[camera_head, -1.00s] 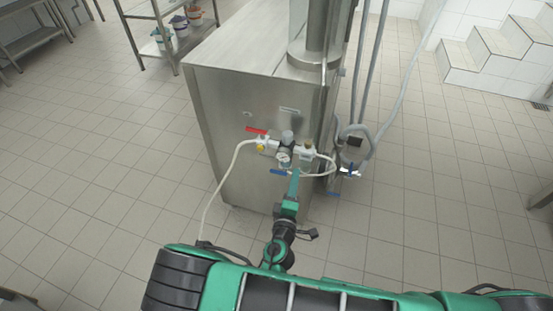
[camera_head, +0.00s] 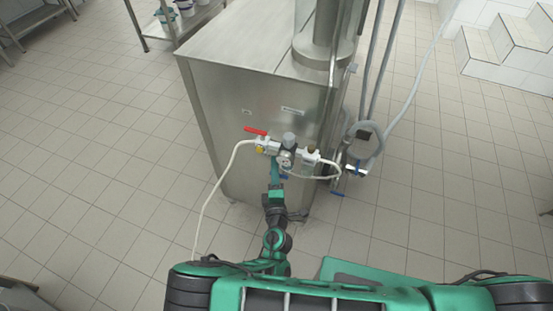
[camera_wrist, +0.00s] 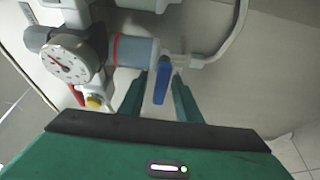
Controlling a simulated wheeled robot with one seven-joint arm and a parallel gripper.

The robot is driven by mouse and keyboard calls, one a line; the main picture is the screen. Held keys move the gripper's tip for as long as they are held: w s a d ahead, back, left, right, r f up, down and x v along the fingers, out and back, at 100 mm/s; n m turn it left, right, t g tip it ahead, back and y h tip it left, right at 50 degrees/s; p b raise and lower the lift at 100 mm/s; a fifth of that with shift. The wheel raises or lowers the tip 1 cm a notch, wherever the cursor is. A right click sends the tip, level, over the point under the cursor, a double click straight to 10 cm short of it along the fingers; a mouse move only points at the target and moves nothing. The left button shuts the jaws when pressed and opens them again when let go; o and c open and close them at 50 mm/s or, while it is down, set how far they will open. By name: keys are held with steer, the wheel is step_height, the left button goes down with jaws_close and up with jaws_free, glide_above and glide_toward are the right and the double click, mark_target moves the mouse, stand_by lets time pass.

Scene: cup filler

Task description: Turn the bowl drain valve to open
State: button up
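A blue lever (camera_wrist: 162,83) hangs below a clear bowl with a red ring (camera_wrist: 135,50) in the wrist view. I take it to be the drain valve handle. My gripper (camera_wrist: 162,80) is open, with one green finger on each side of the lever. I cannot tell whether either finger touches it. In the head view my gripper (camera_head: 275,164) is at the valve assembly on the steel cabinet's front. The lever is mostly hidden there, with a little blue (camera_head: 284,177) showing beside the gripper.
A pressure gauge (camera_wrist: 69,60) and a yellow fitting (camera_wrist: 94,102) are close beside the fingers. A red handle (camera_head: 256,131) and a white hose (camera_head: 220,180) are on the left of the assembly. The tiled floor at left is clear.

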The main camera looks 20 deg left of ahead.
mark_target(287, 177)
steer(key=shift+x, duration=0.9)
jaws_close()
steer(key=shift+d+f, duration=0.1)
steer(key=shift+s+d+f+n+g+h, duration=0.1)
steer(key=shift+d+f+n+g+h, duration=0.85)
steer(key=shift+n, duration=1.3)
steer(key=shift+s+d+f+n+g+h, duration=0.25)
steer(key=shift+d+f+n+h, duration=0.35)
steer(key=shift+n+h, duration=1.15)
steer(key=shift+d+f+n+g+h, duration=0.6)
steer(key=shift+d+f+n+g, duration=0.15)
steer(key=shift+n, duration=1.95)
